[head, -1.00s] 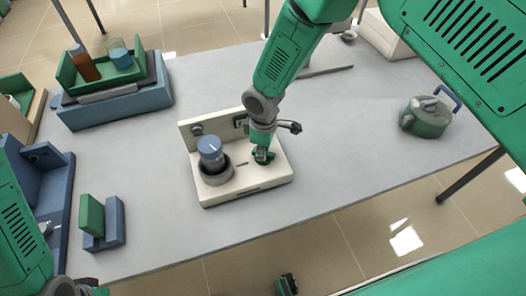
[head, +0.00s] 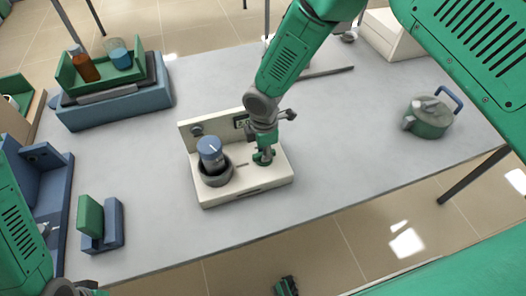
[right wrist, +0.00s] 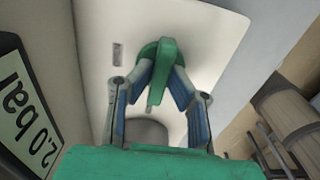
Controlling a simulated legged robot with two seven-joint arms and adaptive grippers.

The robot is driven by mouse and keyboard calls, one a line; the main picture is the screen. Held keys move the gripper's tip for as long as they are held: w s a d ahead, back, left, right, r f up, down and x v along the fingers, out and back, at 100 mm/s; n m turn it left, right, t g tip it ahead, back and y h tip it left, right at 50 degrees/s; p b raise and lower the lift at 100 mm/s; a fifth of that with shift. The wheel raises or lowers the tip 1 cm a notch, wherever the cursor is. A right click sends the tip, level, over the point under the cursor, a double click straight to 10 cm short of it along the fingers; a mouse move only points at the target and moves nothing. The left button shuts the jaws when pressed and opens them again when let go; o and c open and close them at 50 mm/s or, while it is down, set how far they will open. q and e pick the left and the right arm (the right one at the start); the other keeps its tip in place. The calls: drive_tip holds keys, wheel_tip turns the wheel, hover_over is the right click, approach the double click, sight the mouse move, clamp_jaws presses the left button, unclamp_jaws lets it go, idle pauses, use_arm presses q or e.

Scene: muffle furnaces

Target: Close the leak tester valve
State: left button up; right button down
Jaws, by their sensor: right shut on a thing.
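The leak tester (head: 243,190) is a cream base with a back panel on the grey table. A jar with a blue lid (head: 209,146) stands in its dark round holder (head: 216,178). The green valve handle (head: 264,159) is on the base, right of the jar. My right gripper (head: 265,153) reaches down from above and is shut on the handle. In the right wrist view its fingers (right wrist: 162,75) press both sides of the green handle (right wrist: 163,62). The display (right wrist: 27,110) there reads 2.0 bar. My left gripper's fingers are not visible.
A green pot (head: 429,118) stands at the right. A blue crate with a green tray (head: 108,72) holding bottles is at the back left. A small blue and green stand (head: 103,228) is at the front left. The table around the tester is clear.

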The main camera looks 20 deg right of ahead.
idle(0.4)
drive_tip(key=c, duration=1.5)
unclamp_jaws()
drive_tip(key=shift+w, duration=0.1)
drive_tip(key=shift+c, duration=0.2)
drive_tip(key=shift+r, duration=0.35)
wheel_tip(320, 180, up, 11)
